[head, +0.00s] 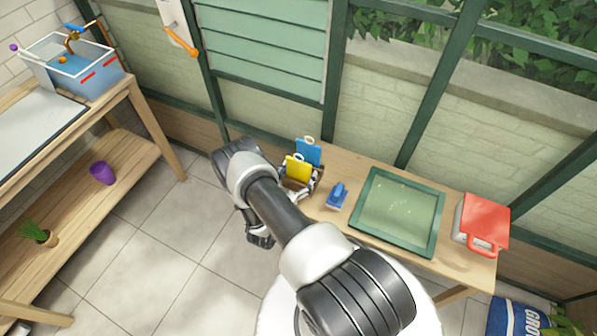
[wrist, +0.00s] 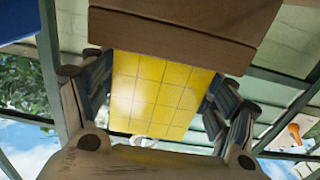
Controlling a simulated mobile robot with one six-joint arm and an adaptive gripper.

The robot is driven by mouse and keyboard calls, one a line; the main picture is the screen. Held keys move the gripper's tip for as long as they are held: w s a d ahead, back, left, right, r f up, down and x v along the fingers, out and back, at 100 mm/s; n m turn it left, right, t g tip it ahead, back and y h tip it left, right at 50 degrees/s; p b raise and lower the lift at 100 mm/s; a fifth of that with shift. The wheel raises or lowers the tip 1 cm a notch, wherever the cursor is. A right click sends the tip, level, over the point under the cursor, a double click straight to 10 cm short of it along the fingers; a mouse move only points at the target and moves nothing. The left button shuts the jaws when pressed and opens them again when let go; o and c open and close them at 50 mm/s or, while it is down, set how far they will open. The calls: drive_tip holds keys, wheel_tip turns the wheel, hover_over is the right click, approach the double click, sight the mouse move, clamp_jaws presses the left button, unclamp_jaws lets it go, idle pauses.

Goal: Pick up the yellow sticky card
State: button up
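The yellow sticky card (head: 298,170) stands upright in a small wooden holder (head: 297,187) on the bench, in front of a blue card (head: 308,151). In the wrist view the yellow card (wrist: 160,95) shows its gridded face, with the wooden holder (wrist: 180,30) across the top of the picture. My gripper (wrist: 165,90) is open, with one finger on each side of the card. The fingers are close to its side edges; I cannot tell whether they touch. In the head view the gripper is partly hidden at the holder.
A blue tool (head: 337,195), a green-framed tray (head: 432,237) and a red-and-white case (head: 484,222) are on the same bench to the right. The window wall is close behind. The floor between is open.

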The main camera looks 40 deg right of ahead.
drive_tip(key=c, duration=0.5)
